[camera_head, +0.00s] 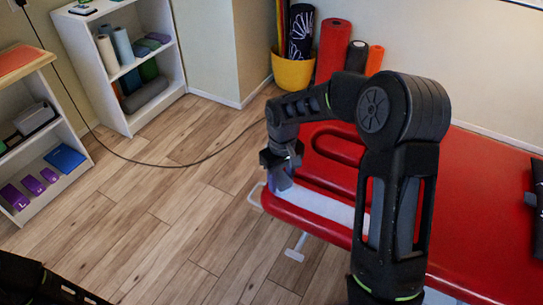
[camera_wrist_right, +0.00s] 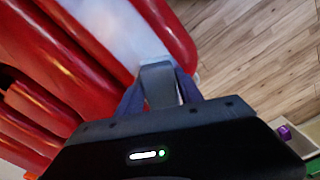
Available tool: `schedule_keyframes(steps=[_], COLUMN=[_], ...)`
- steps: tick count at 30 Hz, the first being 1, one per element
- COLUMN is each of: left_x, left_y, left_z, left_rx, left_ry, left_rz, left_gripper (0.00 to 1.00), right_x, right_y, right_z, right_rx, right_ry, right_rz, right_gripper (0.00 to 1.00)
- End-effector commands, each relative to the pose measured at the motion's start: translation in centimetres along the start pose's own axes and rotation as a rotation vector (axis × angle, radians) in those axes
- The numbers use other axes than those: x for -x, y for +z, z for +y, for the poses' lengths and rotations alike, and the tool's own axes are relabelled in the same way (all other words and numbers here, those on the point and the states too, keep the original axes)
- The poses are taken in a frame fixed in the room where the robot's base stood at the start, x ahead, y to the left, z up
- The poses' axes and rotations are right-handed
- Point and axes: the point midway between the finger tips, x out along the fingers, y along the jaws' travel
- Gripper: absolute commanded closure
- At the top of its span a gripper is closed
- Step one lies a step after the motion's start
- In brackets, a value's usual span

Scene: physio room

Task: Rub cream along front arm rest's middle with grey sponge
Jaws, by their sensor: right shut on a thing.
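The front arm rest (camera_head: 305,220) is a red padded bar at the near left end of the red treatment table. White cream (camera_head: 328,206) lies in a long band along it, partly hidden by my right arm. My right gripper (camera_head: 281,176) is over the arm rest's left end. In the wrist view it is shut on the grey sponge (camera_wrist_right: 158,84), held between two dark blue fingers. The sponge is at the end of the white cream band (camera_wrist_right: 118,32); whether it presses on the pad I cannot tell.
The red table (camera_head: 475,185) extends right, with a black object (camera_head: 538,195) at its right. A yellow pot (camera_head: 292,72) and upright rolls (camera_head: 333,50) stand behind. White shelves (camera_head: 118,75) stand at the left. A dark cable (camera_head: 190,163) crosses the open wooden floor.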

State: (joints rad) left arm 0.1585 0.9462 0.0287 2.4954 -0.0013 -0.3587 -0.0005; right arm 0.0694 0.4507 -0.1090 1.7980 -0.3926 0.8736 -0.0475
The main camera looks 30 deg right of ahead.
Motion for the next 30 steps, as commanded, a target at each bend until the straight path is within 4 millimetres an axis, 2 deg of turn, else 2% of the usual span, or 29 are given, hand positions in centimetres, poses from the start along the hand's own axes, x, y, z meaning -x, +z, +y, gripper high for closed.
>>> schedule_keyframes(steps=[2, 4, 6, 21, 30], left_x=[0.0, 0.8, 1.3, 4.4, 5.1], left_y=[0.0, 0.0, 0.0, 0.0, 0.0], left_z=[0.0, 0.3, 0.5, 1.7, 2.0], left_rx=[0.000, 0.000, 0.001, 0.001, 0.001], left_ry=[0.000, 0.000, 0.000, 0.001, 0.000], left_rz=[0.000, 0.000, 0.000, -0.001, -0.002], left_gripper=[0.30, 0.30, 0.30, 0.30, 0.30], right_x=[0.0, 0.9, 2.7, 7.0, 8.2], right_y=[-0.1, -0.1, -0.2, -0.4, -0.5], right_z=[-0.1, -0.1, -0.1, -0.3, -0.3], right_rx=[-0.001, -0.001, 0.000, -0.001, -0.001], right_ry=[0.000, 0.000, 0.000, 0.000, 0.000], right_rz=[0.000, 0.000, 0.003, 0.001, 0.000], right_gripper=[0.89, 0.89, 0.89, 0.89, 0.89])
